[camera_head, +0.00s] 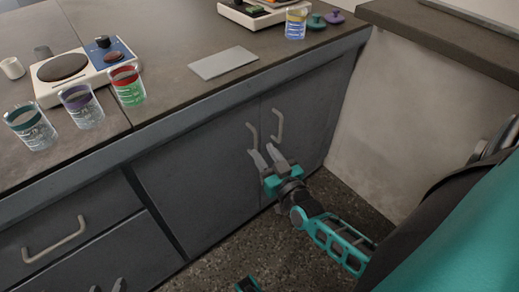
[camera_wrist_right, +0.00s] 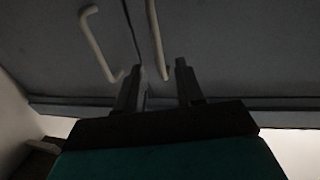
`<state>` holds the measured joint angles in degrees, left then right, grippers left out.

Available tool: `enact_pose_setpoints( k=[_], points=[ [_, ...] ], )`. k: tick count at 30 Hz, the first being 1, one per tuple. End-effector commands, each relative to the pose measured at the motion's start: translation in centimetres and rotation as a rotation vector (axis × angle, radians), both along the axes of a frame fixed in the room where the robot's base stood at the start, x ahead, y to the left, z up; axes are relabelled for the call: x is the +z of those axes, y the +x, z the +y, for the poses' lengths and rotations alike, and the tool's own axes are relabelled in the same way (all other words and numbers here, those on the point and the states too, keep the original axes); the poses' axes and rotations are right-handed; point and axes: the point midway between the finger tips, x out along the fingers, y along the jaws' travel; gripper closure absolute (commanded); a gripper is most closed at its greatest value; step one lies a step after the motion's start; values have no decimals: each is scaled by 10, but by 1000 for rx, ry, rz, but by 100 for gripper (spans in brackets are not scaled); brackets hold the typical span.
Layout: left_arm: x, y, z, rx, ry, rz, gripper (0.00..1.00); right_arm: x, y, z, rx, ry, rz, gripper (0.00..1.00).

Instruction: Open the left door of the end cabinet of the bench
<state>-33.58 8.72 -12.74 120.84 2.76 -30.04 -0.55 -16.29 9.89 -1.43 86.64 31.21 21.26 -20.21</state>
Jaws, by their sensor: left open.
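The end cabinet has a left door (camera_head: 200,165) and a right door (camera_head: 305,115), both shut, dark grey. The left door's handle (camera_head: 252,136) is an upright pale bar by the seam; the right door's handle (camera_head: 278,124) stands beside it. My right gripper (camera_head: 266,156) is open at the lower end of the left door's handle. In the right wrist view, that handle (camera_wrist_right: 155,40) reaches down between the spread fingers, and the other handle (camera_wrist_right: 97,45) lies left of them. Contact cannot be told. Two grey fingertips of my left gripper (camera_head: 107,286) show apart at the bottom edge.
Drawers with a pale handle (camera_head: 54,240) lie left of the cabinet. A pale wall (camera_head: 400,130) closes off the right side. Cups, a scale (camera_head: 85,72) and a grey plate (camera_head: 223,62) stand on the benchtop. The speckled floor ahead is clear.

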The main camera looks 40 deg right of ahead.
Motion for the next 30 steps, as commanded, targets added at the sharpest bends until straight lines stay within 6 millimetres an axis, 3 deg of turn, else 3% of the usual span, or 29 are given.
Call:
enact_pose_setpoints(
  k=[6, 18, 30],
  points=[
    [-7, -1, -4, -2, -7, 11, 57, -1, 27, -4, 0, 0, -1, 63],
    [0, 3, -7, -1, -17, -4, 57, 0, 33, -4, 0, 0, 1, 64],
    [-4, 2, -5, -1, -12, 3, 57, 0, 33, -4, 0, 0, 1, 100]
  ],
)
